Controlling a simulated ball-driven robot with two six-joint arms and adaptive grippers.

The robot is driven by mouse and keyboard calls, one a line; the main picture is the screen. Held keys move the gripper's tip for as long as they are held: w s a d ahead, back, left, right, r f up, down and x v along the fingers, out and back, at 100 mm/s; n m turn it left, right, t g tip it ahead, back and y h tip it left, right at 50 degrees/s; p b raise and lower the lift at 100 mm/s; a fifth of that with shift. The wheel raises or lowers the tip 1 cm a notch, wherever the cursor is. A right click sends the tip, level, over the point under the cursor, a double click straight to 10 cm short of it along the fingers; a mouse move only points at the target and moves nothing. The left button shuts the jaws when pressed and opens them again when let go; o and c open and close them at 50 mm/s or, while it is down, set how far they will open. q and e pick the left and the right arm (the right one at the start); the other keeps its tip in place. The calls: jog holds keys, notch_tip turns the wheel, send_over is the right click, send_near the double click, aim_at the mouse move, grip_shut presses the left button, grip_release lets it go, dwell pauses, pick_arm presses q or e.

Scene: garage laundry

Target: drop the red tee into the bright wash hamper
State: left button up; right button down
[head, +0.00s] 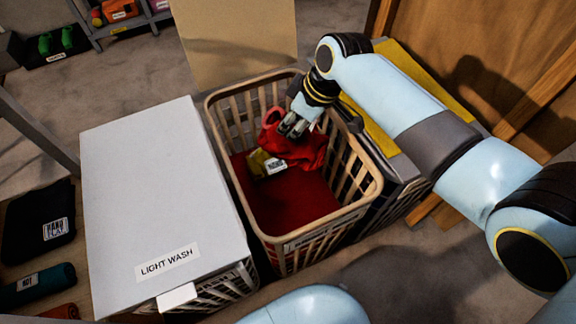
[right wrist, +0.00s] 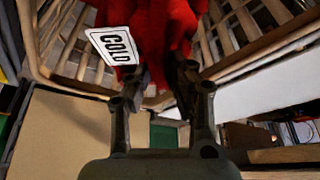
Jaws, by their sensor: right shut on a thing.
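The red tee (head: 303,152) hangs bunched from my right gripper (head: 293,125), inside the rim of the open slatted hamper (head: 362,200). In the right wrist view my right gripper (right wrist: 160,85) is shut on the red tee (right wrist: 165,30). A white tag reading COLD (right wrist: 113,46) shows on or beside the cloth. The open hamper's front label is too oblique to read, so I cannot confirm that it is the bright wash one. Dark red covers its bottom, and a yellow item with a white label (head: 265,165) is inside. My left gripper is out of view.
A hamper with a white lid marked LIGHT WASH (head: 165,262) stands to the left. A yellow-topped hamper (head: 385,138) stands to the right, under my right arm. A tan panel (head: 240,45) rises behind. Dark folded cloth (head: 38,222) lies at the far left.

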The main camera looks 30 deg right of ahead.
jog(key=c, duration=1.1)
grip_release()
jog(key=v, duration=1.2)
